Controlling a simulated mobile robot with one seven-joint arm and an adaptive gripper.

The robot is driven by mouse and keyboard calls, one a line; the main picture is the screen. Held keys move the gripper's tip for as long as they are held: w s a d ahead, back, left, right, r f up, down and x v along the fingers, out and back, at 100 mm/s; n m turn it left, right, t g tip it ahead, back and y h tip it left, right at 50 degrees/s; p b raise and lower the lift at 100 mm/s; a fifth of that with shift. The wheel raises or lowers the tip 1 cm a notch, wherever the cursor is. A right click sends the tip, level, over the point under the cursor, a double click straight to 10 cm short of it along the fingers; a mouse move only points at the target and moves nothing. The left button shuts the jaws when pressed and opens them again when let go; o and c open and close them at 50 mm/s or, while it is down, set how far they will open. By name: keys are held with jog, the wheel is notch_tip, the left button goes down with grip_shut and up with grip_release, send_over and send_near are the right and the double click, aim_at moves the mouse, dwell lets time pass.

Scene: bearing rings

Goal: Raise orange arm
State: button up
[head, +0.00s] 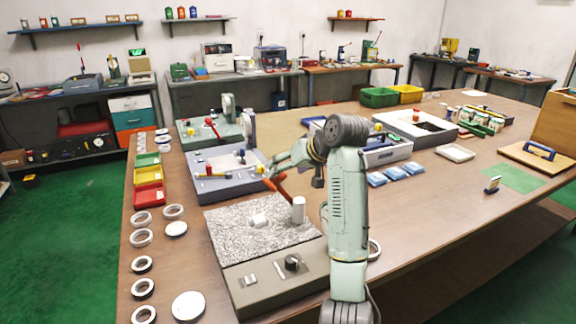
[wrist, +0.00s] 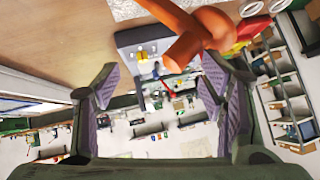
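The orange arm (head: 277,186) is a short tilted bar beside the upright grey post (head: 298,209) on the speckled grey plate (head: 240,222) of the near device. In the wrist view the orange arm (wrist: 185,42) is large and close, with a round knob-like end, crossing the upper middle near my right finger. My gripper (head: 272,168) is just above and behind it in the head view. In the wrist view the fingers of my gripper (wrist: 160,92) are spread wide with nothing clamped between them. Whether a finger touches the orange arm I cannot tell.
A small pale block (head: 259,220) lies on the speckled plate. The device's front panel (head: 270,279) has a black knob. Several bearing rings (head: 141,238) lie along the left table edge. A second device (head: 215,185) stands just behind. Red and yellow bins (head: 149,196) are at left.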

jog(key=shift+s+d+f, duration=0.1)
jog(key=shift+d+f, duration=0.5)
jog(key=shift+f, duration=0.15)
jog(key=v, duration=0.8)
jog(key=a+r+v, duration=0.1)
jog(key=v, duration=0.3)
jog(key=shift+w, duration=0.25)
jog(key=shift+c, duration=0.4)
jog(key=shift+s+r, duration=0.2)
jog(key=shift+r, duration=0.1)
jog(key=shift+a, duration=0.1)
jog(key=shift+c, duration=0.3)
